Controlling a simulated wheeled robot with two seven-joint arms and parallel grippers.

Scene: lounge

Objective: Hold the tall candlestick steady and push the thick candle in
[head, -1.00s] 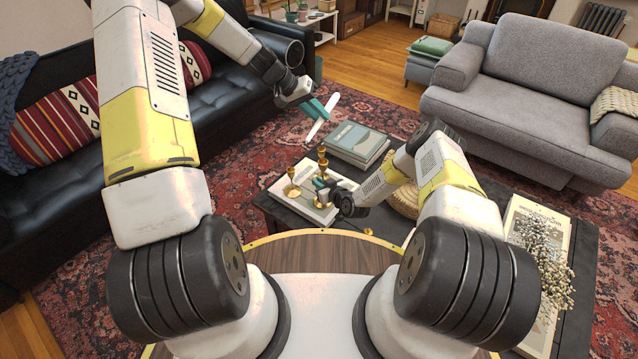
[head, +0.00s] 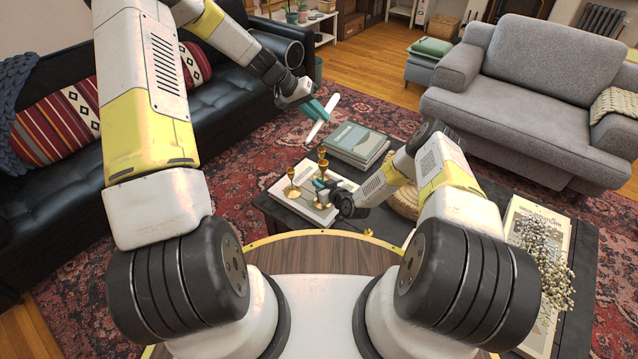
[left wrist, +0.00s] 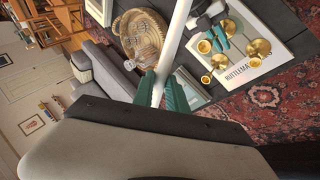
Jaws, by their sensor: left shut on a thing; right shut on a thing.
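My left gripper (head: 318,112) is shut on the white candle (head: 327,115), held tilted in the air above and behind the candlesticks. In the left wrist view the candle (left wrist: 173,45) runs up from between the teal fingers (left wrist: 166,93). The tall brass candlestick (head: 322,157) stands on a white book on the dark table. My right gripper (head: 321,184) is shut on its stem, hiding part of it. The candle is apart from the candlestick. A shorter brass candlestick (head: 292,181) stands to its left; the left wrist view shows several brass cups and bases.
The white book (head: 345,184) lies under the candlesticks. A stack of grey-green books (head: 358,140) lies behind on the table, with a woven basket (head: 405,201) to the right. Dried white flowers (head: 540,250) lie at the table's right end.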

